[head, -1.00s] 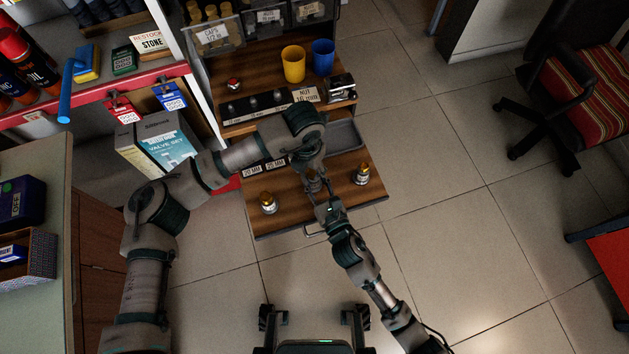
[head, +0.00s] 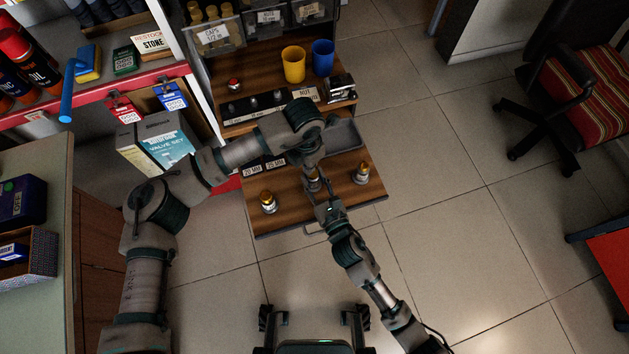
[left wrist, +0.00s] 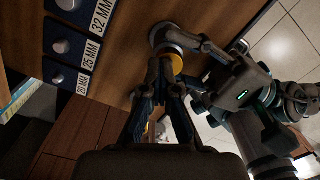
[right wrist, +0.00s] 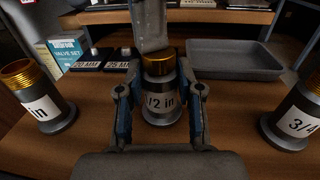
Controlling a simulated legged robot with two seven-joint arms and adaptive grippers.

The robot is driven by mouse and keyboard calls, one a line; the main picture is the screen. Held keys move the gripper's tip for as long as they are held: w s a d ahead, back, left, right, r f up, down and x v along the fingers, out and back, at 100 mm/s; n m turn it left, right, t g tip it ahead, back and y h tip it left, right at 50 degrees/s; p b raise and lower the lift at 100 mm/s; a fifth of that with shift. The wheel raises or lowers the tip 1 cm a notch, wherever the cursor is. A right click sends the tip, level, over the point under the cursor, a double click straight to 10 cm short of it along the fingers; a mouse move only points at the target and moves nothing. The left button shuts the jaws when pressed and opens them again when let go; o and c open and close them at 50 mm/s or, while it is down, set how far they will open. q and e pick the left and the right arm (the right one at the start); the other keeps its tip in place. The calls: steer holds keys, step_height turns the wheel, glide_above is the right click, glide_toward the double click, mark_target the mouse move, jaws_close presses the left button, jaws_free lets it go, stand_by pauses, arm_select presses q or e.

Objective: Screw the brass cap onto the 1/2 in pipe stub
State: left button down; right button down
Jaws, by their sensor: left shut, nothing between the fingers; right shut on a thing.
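The 1/2 in pipe stub (right wrist: 162,106) stands upright on the wooden board (head: 341,205), between its two neighbours. Brass (right wrist: 158,64) shows at its top; whether this is the cap or bare thread I cannot tell. My right gripper (right wrist: 161,112) is shut around the stub's grey body, one finger on each side. My left gripper (left wrist: 165,68) is shut and empty right at the brass top, coming from above. In the right wrist view, a grey part of it covers the top of the brass. In the head view, my arms hide most of the stub.
The 3/4 stub (right wrist: 296,115) stands to the right and another stub (right wrist: 40,95) to the left. A grey tray (right wrist: 222,62) lies behind. Yellow (head: 293,64) and blue cups (head: 322,53) and a caps bin (head: 215,35) sit farther back.

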arm_select(q)
steer(key=c, duration=1.2)
jaws_free()
steer(key=shift+a+f, duration=0.55)
steer(key=shift+f, duration=0.3)
steer(key=shift+c, duration=0.2)
arm_select(e)
steer(key=shift+w+r, duration=0.1)
steer(key=shift+r, duration=0.05)
arm_select(q)
steer(key=shift+f, duration=0.1)
arm_select(e)
steer(key=shift+w, duration=0.1)
arm_select(q)
steer(key=shift+w+d, duration=0.1)
steer(key=shift+r, duration=0.35)
steer(key=shift+d, duration=0.1)
arm_select(e)
steer(key=shift+f, duration=0.2)
arm_select(q)
steer(key=shift+d+r, duration=0.1)
steer(key=shift+r, duration=0.45)
step_height(320, 180, up, 11)
arm_select(e)
steer(key=shift+f, duration=0.1)
arm_select(q)
steer(key=shift+f, duration=0.1)
